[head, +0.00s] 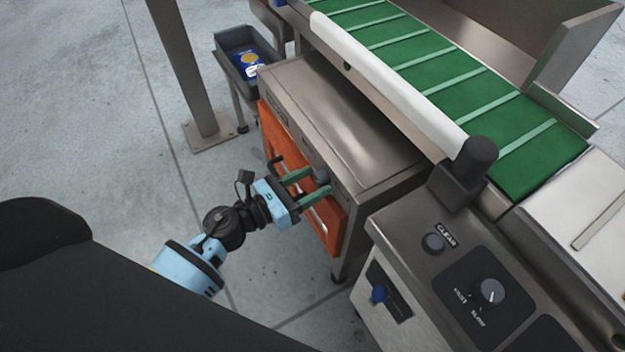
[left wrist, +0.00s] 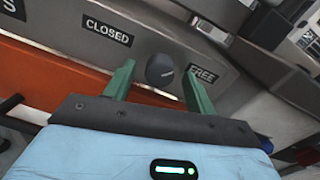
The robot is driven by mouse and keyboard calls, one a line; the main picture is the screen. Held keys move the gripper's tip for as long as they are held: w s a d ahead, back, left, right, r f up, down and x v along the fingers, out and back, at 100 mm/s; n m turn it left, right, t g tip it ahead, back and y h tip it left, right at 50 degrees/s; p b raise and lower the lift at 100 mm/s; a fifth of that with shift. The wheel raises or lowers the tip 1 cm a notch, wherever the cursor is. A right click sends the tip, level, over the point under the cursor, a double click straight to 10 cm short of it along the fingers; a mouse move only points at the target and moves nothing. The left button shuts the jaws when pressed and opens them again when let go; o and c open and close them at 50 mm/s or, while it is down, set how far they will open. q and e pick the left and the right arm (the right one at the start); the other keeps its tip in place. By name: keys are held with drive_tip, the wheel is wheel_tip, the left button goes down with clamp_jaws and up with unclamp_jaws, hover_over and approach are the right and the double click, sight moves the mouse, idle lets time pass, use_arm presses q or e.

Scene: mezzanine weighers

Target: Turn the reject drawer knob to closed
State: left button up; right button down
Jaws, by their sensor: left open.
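The reject drawer knob (left wrist: 161,69) is a dark round knob on a grey metal strip, between a CLOSED label (left wrist: 107,31) on its left and a FREE label (left wrist: 203,75) on its right. A light mark on it points toward the FREE side. In the head view the knob (head: 321,175) sits above the orange drawer front (head: 328,221). My left gripper (head: 303,184) is open, with its green fingers at the knob; in the left wrist view its fingertips (left wrist: 156,80) stand either side of the knob, with gaps visible. I cannot tell its exact depth. My right gripper is not in view.
A green slatted conveyor (head: 450,82) with a white side roll runs above the metal cabinet (head: 345,120). A control panel (head: 470,290) with knobs stands at the right. A grey bin (head: 247,60) and a steel post (head: 190,80) stand behind. Floor at left is clear.

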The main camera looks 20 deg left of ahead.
use_arm(q)
drive_tip(key=shift+w+d, duration=0.25)
drive_tip(key=shift+w, duration=0.05)
drive_tip(key=c, duration=1)
drive_tip(key=shift+o, duration=0.2)
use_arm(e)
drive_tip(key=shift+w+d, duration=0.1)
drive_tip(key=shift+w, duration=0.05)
